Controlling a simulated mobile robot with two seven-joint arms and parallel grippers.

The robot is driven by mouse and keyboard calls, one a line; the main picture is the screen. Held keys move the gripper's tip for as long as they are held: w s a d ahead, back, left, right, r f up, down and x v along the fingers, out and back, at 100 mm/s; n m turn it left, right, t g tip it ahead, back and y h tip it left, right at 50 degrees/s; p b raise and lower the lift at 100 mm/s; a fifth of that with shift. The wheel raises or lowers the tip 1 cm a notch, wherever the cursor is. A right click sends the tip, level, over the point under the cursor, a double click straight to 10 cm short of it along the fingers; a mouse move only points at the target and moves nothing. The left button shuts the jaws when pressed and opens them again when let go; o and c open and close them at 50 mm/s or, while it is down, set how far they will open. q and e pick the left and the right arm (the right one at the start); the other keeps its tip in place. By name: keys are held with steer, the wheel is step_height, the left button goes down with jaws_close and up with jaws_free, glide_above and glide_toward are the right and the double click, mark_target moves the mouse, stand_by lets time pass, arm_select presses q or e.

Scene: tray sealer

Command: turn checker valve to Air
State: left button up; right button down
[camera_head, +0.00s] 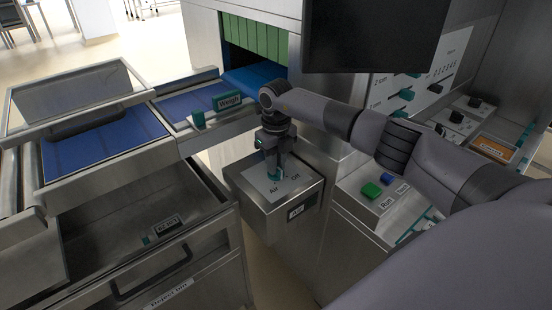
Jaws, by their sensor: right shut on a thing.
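The checker valve sits on top of a steel box (265,216) with a white label plate (254,185) marked "Air" at its lower left and another mark, likely "On" or "Off", at its right. My right gripper (274,169) points down over the plate and is shut on the teal valve handle, of which only small teal parts show around the fingers. The handle's exact angle is hidden by the gripper. My left gripper is out of view.
An open steel reject bin (120,210) is at lower left. A control panel with a green button (371,190) and blue button (388,179) lies right, under my right arm. A dark screen (375,35) hangs above.

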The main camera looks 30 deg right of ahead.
steer(key=m+p, duration=0.1)
steer(key=m, duration=0.3)
steer(key=shift+r+m+p, duration=0.15)
steer(key=shift+m+p, duration=0.15)
steer(key=shift+p, duration=0.1)
steer(key=m+p, duration=0.1)
steer(key=m, duration=0.3)
steer(key=shift+p, duration=0.35)
steer(key=shift+m, duration=0.3)
steer(key=c, duration=1)
jaws_free()
steer(key=shift+c, duration=0.2)
